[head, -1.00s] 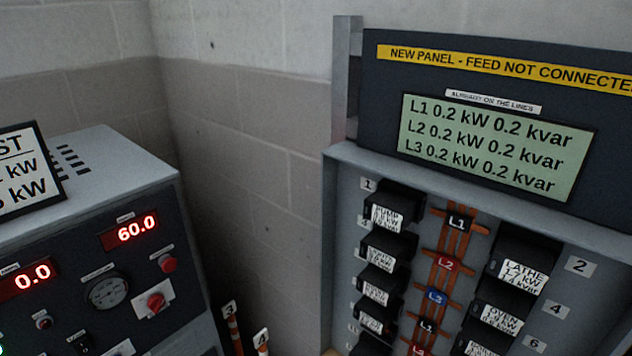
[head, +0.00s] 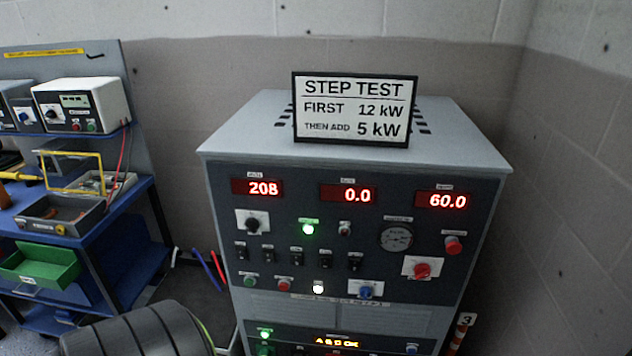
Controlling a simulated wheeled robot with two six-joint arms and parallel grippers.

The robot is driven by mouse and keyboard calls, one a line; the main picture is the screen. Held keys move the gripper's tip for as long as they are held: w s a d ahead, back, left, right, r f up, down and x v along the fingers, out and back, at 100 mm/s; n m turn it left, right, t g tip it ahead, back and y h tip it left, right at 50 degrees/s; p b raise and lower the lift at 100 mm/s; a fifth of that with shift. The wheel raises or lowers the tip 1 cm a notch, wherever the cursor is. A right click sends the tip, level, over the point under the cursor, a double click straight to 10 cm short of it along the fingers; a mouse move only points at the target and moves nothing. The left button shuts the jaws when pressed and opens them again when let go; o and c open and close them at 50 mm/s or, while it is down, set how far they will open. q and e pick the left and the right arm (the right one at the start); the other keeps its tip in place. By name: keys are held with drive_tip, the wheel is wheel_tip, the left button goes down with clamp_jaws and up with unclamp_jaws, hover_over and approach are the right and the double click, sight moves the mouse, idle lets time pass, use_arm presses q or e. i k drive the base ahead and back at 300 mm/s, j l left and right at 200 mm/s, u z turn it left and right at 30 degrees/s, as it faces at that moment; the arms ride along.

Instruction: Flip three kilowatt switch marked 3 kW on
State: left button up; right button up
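A grey cabinet with a dark control panel (head: 340,272) stands in the middle of the head view. A row of small black toggle switches (head: 297,257) runs across its face below the displays. Each has a small label that is too small to read, so I cannot tell which is marked 3 kW or how each is set. The red displays (head: 358,194) read 208, 0.0 and 60.0. A green lamp (head: 308,228) is lit. Neither of my grippers is in view.
A step test sign (head: 351,108) on the cabinet reads first 12 kW, then add 5 kW. A blue workbench (head: 108,238) with instruments and trays stands at left. A dark ribbed cylinder (head: 135,332) is at the lower left. A numbered post (head: 459,332) stands at right.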

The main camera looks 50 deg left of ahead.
sight(267, 255)
drive_tip(key=u, duration=1.4)
